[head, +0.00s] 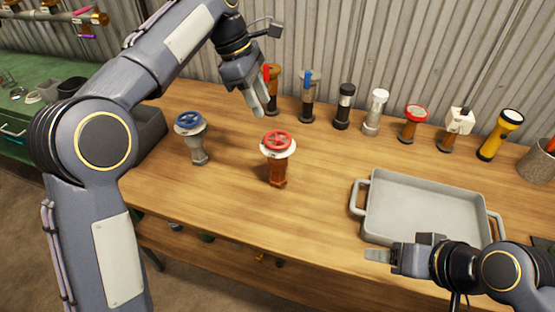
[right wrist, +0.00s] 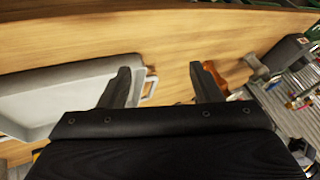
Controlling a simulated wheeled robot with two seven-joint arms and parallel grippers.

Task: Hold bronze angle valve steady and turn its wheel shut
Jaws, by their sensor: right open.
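The bronze angle valve (head: 278,176) stands upright near the middle of the wooden table, with a red handwheel (head: 278,141) on a pale collar on top. My left gripper (head: 260,106) hangs above and behind the valve, pointing down, apart from it; its finger gap is unclear. My right gripper (head: 378,256) is at the table's front edge, right of the valve and apart from it. In the right wrist view the right gripper (right wrist: 163,80) is open with nothing between its fingers. A brown-orange piece, seemingly the valve (right wrist: 232,72), shows partly behind its right finger.
A grey valve with a blue wheel (head: 196,147) stands to the left. A grey tray (head: 398,183) with handles lies to the right, near my right gripper. Several fittings and a yellow flashlight (head: 500,134) line the back. The wood around the bronze valve is clear.

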